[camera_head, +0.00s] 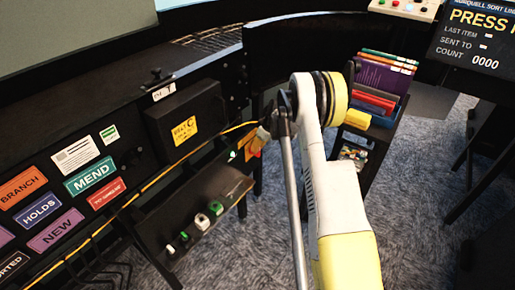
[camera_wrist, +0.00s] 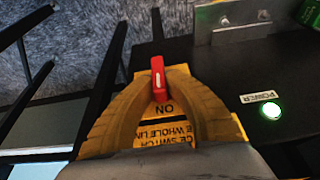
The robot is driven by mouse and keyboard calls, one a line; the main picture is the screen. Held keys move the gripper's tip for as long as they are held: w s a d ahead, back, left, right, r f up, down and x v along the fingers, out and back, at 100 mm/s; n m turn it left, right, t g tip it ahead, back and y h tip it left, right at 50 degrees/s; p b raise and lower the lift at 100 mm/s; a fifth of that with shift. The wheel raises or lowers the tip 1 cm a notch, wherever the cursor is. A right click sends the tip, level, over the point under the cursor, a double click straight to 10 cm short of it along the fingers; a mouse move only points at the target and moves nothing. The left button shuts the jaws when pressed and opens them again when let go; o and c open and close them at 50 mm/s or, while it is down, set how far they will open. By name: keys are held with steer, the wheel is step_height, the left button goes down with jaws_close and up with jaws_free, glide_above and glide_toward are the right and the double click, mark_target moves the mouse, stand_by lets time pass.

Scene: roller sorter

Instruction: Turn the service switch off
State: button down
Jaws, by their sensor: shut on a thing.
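The service switch has a red handle (camera_wrist: 158,76) with a pale stripe, standing on a yellow plate (camera_wrist: 165,136) in the wrist view. The plate's text is upside down; "ON" is readable beside the handle. My gripper (camera_wrist: 161,84) has its two ribbed yellow fingers curved in on both sides of the red handle and is shut on it. In the head view my gripper is small, near the dark panel's right end, largely hidden by my arm.
A lit green light (camera_wrist: 270,111) labelled POWER sits beside the switch, with a metal bracket (camera_wrist: 236,20) behind. In the head view a yellow cable (camera_head: 150,183) runs along the dark frame, a low shelf (camera_head: 184,240) holds small items, and a book cart (camera_head: 377,150) stands right of my arm.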

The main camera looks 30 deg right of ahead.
steer(key=shift+a, duration=0.1)
steer(key=shift+s+a+f+n+t+h+b, duration=0.15)
steer(key=shift+n+t+h+b, duration=0.35)
steer(key=shift+h, duration=0.75)
steer(key=shift+s+a+f+n+t+h+b, duration=0.1)
steer(key=shift+a+t+h+b, duration=0.2)
steer(key=shift+t+h, duration=0.65)
steer(key=shift+s+a+f+n+t+h+b, duration=0.1)
steer(key=shift+a+n+t+h+b, duration=0.2)
steer(key=shift+h, duration=1.2)
steer(key=shift+d, duration=0.15)
steer(key=c, duration=1.4)
jaws_free()
steer(key=shift+r, duration=0.1)
steer(key=v, duration=1.2)
